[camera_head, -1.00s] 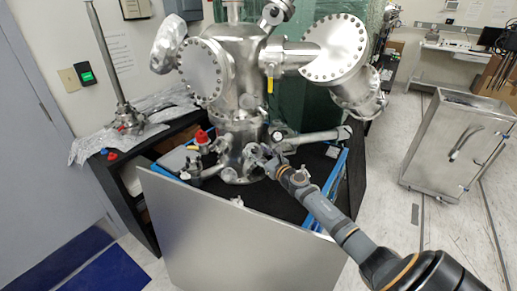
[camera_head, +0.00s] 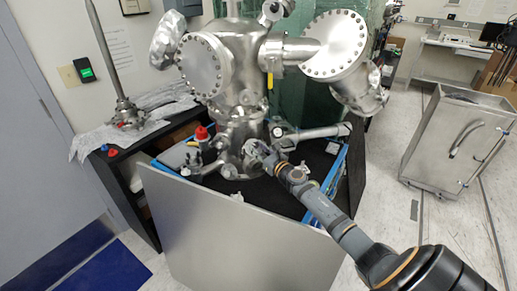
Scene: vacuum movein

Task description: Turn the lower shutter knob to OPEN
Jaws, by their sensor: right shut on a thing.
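My right gripper (camera_head: 257,152) reaches in from the lower right to the lower front of the steel vacuum chamber (camera_head: 235,75). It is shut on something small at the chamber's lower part. I take this to be the lower shutter knob, but the fingers hide it and its setting cannot be read. A yellow-handled part (camera_head: 270,80) hangs on the chamber's right side, above the gripper. My left gripper is not in view.
A grey panel (camera_head: 235,240) stands upright in front of the chamber's black table. A red-capped part (camera_head: 201,134) stands left of the gripper. A steel tube (camera_head: 318,133) runs close on its right. A steel cart (camera_head: 450,140) stands at the right on open floor.

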